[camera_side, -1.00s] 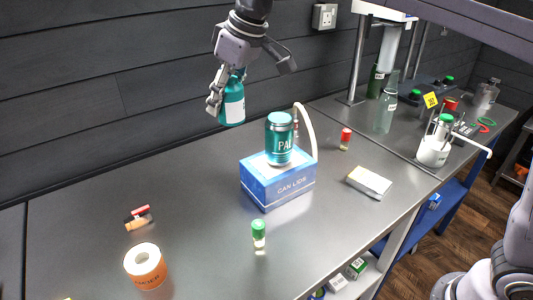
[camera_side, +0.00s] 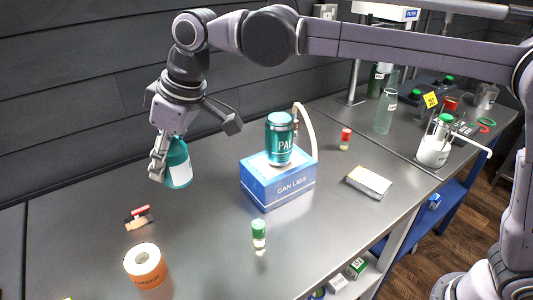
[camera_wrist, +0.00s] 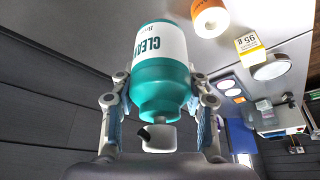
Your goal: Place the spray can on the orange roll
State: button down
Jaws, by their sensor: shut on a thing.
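My gripper (camera_side: 163,163) is shut on a teal spray can (camera_side: 178,165) with a white label. It holds the can in the air above the left part of the bench, clear of the surface. In the wrist view the can (camera_wrist: 160,75) sits between the two fingers, its label reading "CLEA…" in part. The orange roll (camera_side: 146,270) stands upright on the bench at the front left, a white ring on top and an orange band around it. The can is above, behind and slightly right of the roll. The roll also shows in the wrist view (camera_wrist: 210,17), at the top right.
A blue "can lids" box (camera_side: 279,187) bears a teal can (camera_side: 279,140), with a white tube behind. A green-capped vial (camera_side: 258,235) stands right of the roll. A small red-and-tan item (camera_side: 138,218) lies behind the roll. A white pack (camera_side: 369,182) lies at right.

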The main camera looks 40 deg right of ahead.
jog(key=s+a+f, duration=0.1)
jog(key=a+f, duration=0.1)
jog(key=a, duration=0.1)
jog(key=s+a+f, duration=0.1)
jog(key=a+f, duration=0.1)
jog(key=a, duration=0.2)
jog(key=s+a+f, duration=0.1)
jog(key=a+f, duration=0.2)
jog(key=a, duration=0.1)
jog(key=shift+s+f, duration=0.1)
jog(key=shift+f, duration=2.05)
jog(key=shift+f, duration=0.15)
jog(key=c, duration=0.7)
grip_release()
